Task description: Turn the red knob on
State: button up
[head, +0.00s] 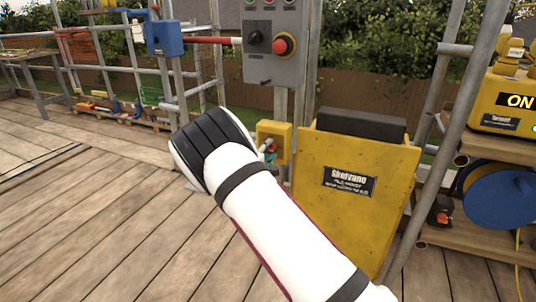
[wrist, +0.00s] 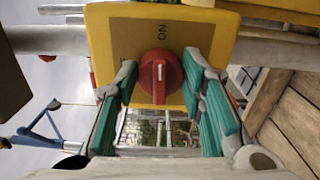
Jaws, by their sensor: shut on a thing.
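The red knob (wrist: 160,78) sits on the face of a small yellow box (wrist: 135,35) in the wrist view. A short white line on the knob runs up and down in that picture. The word ON, turned sideways, is printed above the knob. My gripper (wrist: 158,80) has its green-padded fingers on both sides of the knob and is shut on it. In the head view the yellow box (head: 281,131) is on a post beside the yellow case, with my gripper (head: 268,150) at its front.
A grey control panel (head: 259,72) with a red button (head: 284,44) and a black knob (head: 254,38) is above the box. A large yellow case (head: 350,215) stands close on the right. Scaffold poles (head: 440,130) stand further right. The plank floor (head: 90,220) at left is mostly clear.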

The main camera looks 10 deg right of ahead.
jog(key=shift+m, duration=0.4)
jog(key=o, duration=1.1)
jog(key=v, duration=1.2)
